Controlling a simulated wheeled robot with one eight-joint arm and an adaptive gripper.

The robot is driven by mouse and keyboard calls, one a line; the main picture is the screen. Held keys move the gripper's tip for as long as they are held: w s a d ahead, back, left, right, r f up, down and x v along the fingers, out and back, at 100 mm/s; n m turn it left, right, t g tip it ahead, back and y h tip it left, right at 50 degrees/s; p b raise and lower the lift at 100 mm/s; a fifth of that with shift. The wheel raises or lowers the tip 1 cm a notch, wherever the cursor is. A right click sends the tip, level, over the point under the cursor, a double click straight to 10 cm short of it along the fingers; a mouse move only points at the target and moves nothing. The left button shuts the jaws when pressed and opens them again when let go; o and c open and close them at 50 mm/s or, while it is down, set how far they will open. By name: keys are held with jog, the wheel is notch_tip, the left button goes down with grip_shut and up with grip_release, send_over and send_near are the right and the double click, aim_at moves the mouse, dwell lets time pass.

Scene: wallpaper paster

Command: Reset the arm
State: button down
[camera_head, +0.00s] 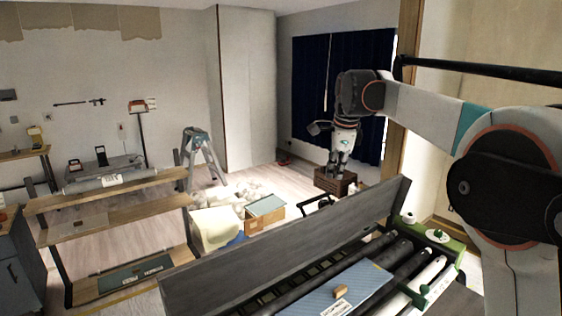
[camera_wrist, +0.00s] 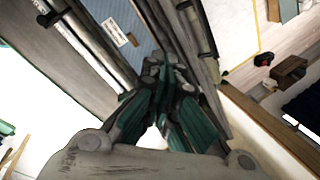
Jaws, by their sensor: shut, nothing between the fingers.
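My arm (camera_head: 425,100) reaches in from the right side of the head view and bends down at its far end. My gripper (camera_head: 336,170) hangs fingertips down, above the back part of the pasting machine in the picture. In the wrist view my gripper (camera_wrist: 165,68) has its green-padded fingers drawn together, with nothing between them. The pasting machine, with a long grey panel (camera_head: 285,245) and dark rollers, fills the lower middle of the head view. A blue patterned sheet (camera_head: 345,290) lies in it with a small wooden block (camera_head: 341,292) on top; the sheet also shows in the wrist view (camera_wrist: 120,22).
A wooden shelf bench (camera_head: 105,190) stands at the left. A stepladder (camera_head: 202,155), a cardboard box (camera_head: 262,213) and a dark crate (camera_head: 335,182) stand on the floor behind the machine. A wooden post (camera_head: 405,60) and a dark bar (camera_head: 480,72) are near my arm.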

jog(key=s+d+f+n+t+b, duration=0.1)
jog(key=s+f+n+b, duration=0.3)
jog(key=s, duration=0.6)
jog(key=s+d+f+n+t+b, duration=0.15)
jog(key=s+f+n, duration=0.35)
jog(key=s, duration=0.6)
jog(key=s+d+f+n+b, duration=0.1)
jog(key=s+f+n+b, duration=0.3)
jog(key=s, duration=0.6)
jog(key=s+d+f+n+t+b, duration=0.1)
jog(key=s+f+n, duration=0.5)
jog(key=s+f, duration=0.3)
notch_tip(320, 180, down, 4)
jog(key=shift+s+r+h+b, duration=0.1)
jog(key=shift+s+h+b, duration=0.2)
jog(key=shift+s+b, duration=0.1)
jog(key=shift+t, duration=0.25)
